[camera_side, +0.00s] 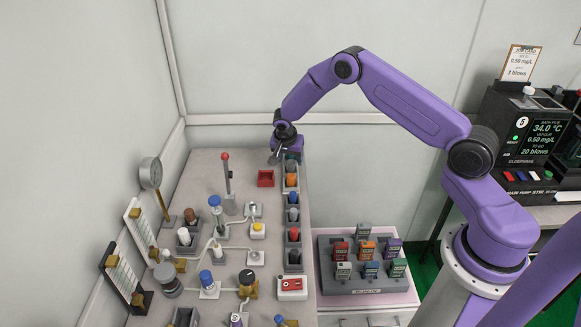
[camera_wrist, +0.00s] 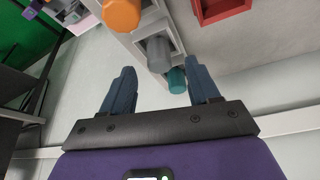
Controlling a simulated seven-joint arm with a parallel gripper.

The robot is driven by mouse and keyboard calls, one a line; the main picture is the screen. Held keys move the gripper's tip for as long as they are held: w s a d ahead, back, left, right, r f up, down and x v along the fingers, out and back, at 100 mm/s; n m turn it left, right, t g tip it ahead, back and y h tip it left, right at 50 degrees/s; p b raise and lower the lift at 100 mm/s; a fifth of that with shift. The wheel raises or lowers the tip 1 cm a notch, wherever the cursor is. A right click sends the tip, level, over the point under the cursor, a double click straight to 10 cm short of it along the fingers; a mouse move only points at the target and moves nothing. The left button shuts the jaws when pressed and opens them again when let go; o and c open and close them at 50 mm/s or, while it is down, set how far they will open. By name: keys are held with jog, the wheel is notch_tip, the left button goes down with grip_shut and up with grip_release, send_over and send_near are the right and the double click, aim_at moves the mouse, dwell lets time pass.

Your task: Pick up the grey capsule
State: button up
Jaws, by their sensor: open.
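The grey capsule (camera_wrist: 158,54) sits in a pale rack slot in the wrist view, ahead of and roughly centred between my fingertips. My gripper (camera_wrist: 161,66) is open, with one dark blue finger on each side of the capsule's line; I cannot tell the remaining depth. A teal capsule (camera_wrist: 177,80) is close behind it, also between the fingers in the picture. An orange capsule (camera_wrist: 122,14) stands on its other side. In the side view my gripper (camera_side: 277,156) hangs at the far end of the capsule row, and the grey capsule is hard to make out there.
A red open box (camera_side: 265,178) stands left of the row. The row (camera_side: 293,215) runs toward the camera with several capsules. Valves and pipes fill the bench's left. A grey tray (camera_side: 330,284) of coloured blocks lies to the right. The back wall is close behind.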

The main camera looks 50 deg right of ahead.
jog(key=shift+x, duration=1.05)
jog(key=c, duration=1.1)
jog(key=shift+r, duration=0.1)
